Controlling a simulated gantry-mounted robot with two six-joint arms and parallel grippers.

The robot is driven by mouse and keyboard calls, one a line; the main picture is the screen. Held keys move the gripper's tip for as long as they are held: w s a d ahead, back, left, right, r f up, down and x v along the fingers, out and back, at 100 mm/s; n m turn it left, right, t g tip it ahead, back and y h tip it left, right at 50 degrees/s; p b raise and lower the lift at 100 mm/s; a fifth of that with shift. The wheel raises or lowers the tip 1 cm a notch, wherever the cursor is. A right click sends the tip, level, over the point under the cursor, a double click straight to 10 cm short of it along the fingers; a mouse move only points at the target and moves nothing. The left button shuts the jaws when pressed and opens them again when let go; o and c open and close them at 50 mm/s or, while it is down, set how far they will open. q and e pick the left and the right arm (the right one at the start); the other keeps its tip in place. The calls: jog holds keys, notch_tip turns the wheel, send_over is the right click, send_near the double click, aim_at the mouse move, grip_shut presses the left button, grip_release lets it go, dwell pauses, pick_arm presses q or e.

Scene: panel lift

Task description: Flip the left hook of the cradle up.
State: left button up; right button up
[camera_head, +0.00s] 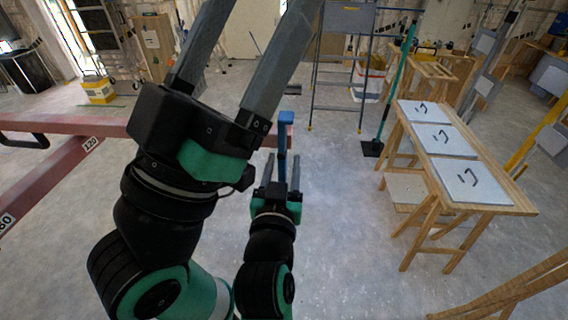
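The cradle is a red beam (85,124) with number marks, running across the left of the view to behind my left gripper. A blue end piece (286,118) shows at its right end, and a narrow blue bar (282,145) hangs from there. My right gripper (282,162), small and lower, is open with its fingers on either side of the blue bar; I cannot tell whether they touch it. My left gripper (258,8) is large and close to the camera, open and empty, its fingers pointing up. It hides part of the beam. A black hook-like piece (25,142) shows at far left.
A wooden table (500,203) with several white marked panels stands at right. The grey floor between my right gripper and the table is clear.

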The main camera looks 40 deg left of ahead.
jog(key=shift+d, duration=0.1)
jog(key=p+v, duration=0.2)
jog(key=v, duration=0.9)
jog(key=shift+s, duration=0.25)
jog(key=shift+d, duration=0.15)
